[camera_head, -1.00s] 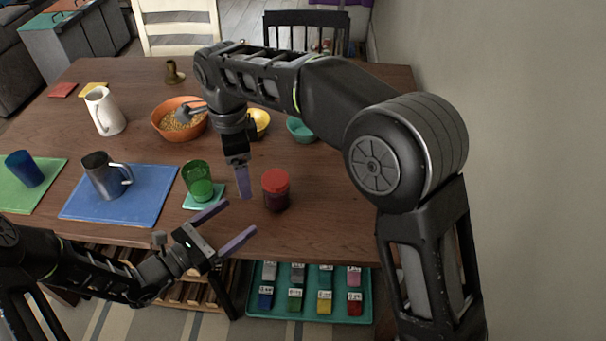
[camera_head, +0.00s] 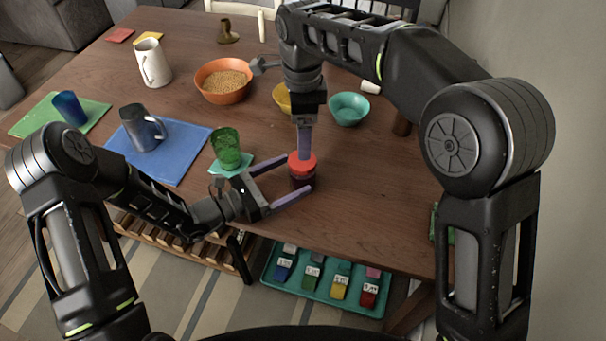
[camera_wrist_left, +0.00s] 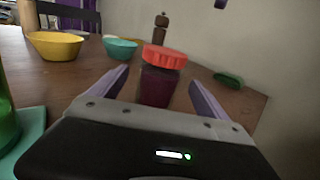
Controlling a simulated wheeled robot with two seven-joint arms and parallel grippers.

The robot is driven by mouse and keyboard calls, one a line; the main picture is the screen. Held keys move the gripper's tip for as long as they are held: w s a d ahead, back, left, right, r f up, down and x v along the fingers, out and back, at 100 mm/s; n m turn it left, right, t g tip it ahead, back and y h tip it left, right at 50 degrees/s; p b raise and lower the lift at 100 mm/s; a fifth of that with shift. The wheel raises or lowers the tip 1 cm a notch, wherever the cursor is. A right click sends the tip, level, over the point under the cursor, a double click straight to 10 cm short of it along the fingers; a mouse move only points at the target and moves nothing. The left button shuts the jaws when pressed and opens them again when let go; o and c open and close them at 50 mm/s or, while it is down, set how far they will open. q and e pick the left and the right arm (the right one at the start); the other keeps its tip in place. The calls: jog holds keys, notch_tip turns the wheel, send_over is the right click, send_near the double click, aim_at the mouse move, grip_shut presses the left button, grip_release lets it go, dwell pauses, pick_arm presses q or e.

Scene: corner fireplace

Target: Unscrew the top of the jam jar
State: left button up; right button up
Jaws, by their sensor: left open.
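The jam jar (camera_head: 301,183) stands upright on the table, dark red with a red lid (camera_head: 302,160) on top. My left gripper (camera_head: 298,173) is open, low over the table, with its fingers reaching toward the jar's two sides. In the left wrist view the jar (camera_wrist_left: 158,88) and its lid (camera_wrist_left: 166,57) show between the spread fingers (camera_wrist_left: 159,78), with gaps on both sides. My right gripper (camera_head: 304,140) points down, its fingers overlapping the lid's far edge in the head view. It is seen edge-on, so its opening and any contact are unclear.
A green glass (camera_head: 226,148) on a teal coaster stands close left of my left gripper. A metal mug (camera_head: 140,130) stands on a blue mat (camera_head: 185,140). An orange bowl (camera_head: 222,82) and a teal bowl (camera_head: 348,108) stand farther back. The table right of the jar is clear.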

aim_at(313, 166)
pick_arm(q)
jog(key=x, duration=0.7)
grip_shut()
dwell(1.0)
